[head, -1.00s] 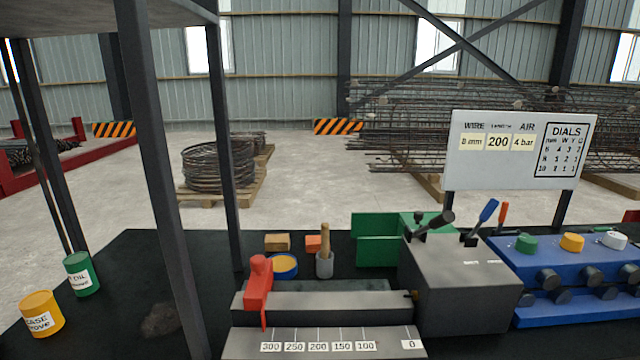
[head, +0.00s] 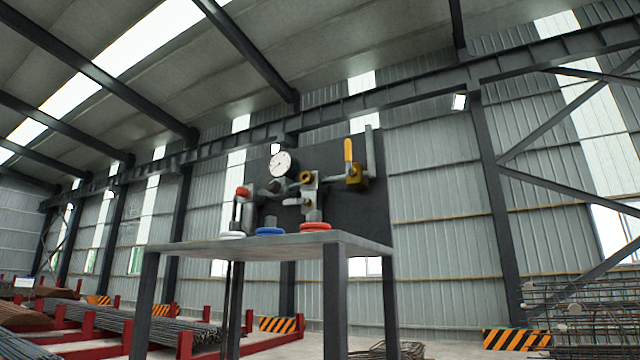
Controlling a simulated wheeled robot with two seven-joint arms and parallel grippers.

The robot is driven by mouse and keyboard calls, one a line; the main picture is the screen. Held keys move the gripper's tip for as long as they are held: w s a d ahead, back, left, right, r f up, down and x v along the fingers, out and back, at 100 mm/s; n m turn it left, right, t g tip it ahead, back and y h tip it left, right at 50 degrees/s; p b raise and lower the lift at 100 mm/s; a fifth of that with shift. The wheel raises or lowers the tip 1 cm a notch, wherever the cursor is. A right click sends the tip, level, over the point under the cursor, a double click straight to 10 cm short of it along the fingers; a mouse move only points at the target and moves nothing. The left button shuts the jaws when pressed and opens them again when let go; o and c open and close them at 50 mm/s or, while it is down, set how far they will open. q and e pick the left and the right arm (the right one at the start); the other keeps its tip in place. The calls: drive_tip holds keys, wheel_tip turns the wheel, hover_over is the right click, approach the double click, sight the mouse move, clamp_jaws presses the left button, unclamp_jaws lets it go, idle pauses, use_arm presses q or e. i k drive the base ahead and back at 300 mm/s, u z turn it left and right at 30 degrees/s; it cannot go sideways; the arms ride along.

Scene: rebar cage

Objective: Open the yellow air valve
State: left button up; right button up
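The yellow air valve (head: 354,176) is on the right part of a dark panel above a raised metal stand. Its yellow lever (head: 348,151) points upward, next to a vertical grey pipe. Neither of my grippers is in the head view, so their state is hidden.
The dark panel (head: 368,220) also carries a pressure gauge (head: 281,164), a brass-coloured fitting (head: 306,177) and a red-capped part (head: 243,191). Blue (head: 270,231) and red (head: 315,227) rings lie on the stand's top (head: 200,247). Rebar racks (head: 120,325) stand lower left.

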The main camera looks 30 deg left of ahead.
sight(348, 157)
drive_tip(key=u, duration=0.05)
drive_tip(key=k, duration=0.5)
drive_tip(key=z, duration=1.85)
drive_tip(key=i, duration=1.35)
drive_tip(key=u, duration=2.6)
